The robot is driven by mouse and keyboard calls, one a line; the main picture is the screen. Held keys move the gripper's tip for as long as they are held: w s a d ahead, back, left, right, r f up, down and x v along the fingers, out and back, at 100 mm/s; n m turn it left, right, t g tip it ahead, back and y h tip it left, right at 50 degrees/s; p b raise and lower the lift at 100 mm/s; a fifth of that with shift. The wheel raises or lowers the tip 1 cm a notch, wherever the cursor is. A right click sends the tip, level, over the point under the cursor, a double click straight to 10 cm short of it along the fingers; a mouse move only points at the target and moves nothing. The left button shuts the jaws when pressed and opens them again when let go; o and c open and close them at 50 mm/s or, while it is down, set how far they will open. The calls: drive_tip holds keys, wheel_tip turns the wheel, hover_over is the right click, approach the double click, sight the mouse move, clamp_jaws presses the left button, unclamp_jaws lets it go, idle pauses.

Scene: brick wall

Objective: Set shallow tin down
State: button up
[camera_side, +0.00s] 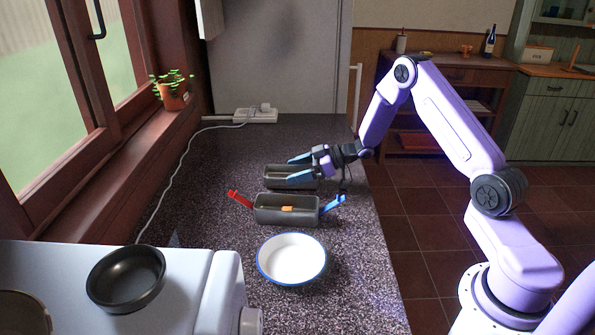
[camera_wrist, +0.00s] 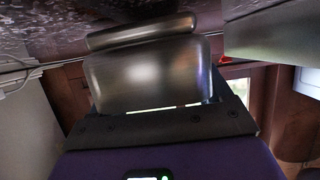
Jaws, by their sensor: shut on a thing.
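My gripper (camera_side: 290,169) is shut on a shallow dark grey tin (camera_side: 280,184) at the far part of the speckled counter. Its blue fingers reach in from the right, one on the far side and one on the near side of the tin. In the wrist view the tin (camera_wrist: 150,75) fills the middle, metallic and close, between the fingers. It looks roughly level and at or just above the counter; I cannot tell whether it touches.
A second grey tin (camera_side: 270,216) stands just nearer, with an orange piece (camera_side: 287,208) inside, a red clip (camera_side: 240,199) and a blue clip (camera_side: 332,204) at its ends. A white bowl (camera_side: 292,260) is nearer still. A power strip (camera_side: 255,116) and cable lie behind.

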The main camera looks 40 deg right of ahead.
drive_tip(key=shift+s+a+f, duration=0.15)
drive_tip(key=shift+a+f, duration=0.1)
drive_tip(key=shift+f, duration=0.55)
drive_tip(key=o, duration=1)
drive_tip(key=shift+o, duration=0.2)
drive_tip(key=v, duration=0.5)
drive_tip(key=r+v, duration=0.1)
drive_tip(key=v, duration=0.2)
drive_tip(key=shift+w+d+r, duration=0.15)
drive_tip(key=shift+w+d, duration=0.05)
drive_tip(key=shift+r, duration=0.15)
drive_tip(key=s+a+r+n+g+h, duration=0.1)
drive_tip(key=s+a+r+h, duration=0.2)
drive_tip(key=a, duration=0.5)
drive_tip(key=s+a+r+g+h, duration=0.1)
drive_tip(key=s+a+r+h, duration=0.25)
drive_tip(key=a, duration=0.35)
drive_tip(key=s+r+n+g+h, duration=0.2)
drive_tip(key=s+g, duration=0.5)
drive_tip(key=s, duration=2.3)
drive_tip(key=shift+s+a+n+h, duration=0.25)
drive_tip(key=shift+a+n+h, duration=0.05)
drive_tip(key=shift+a+h, duration=0.1)
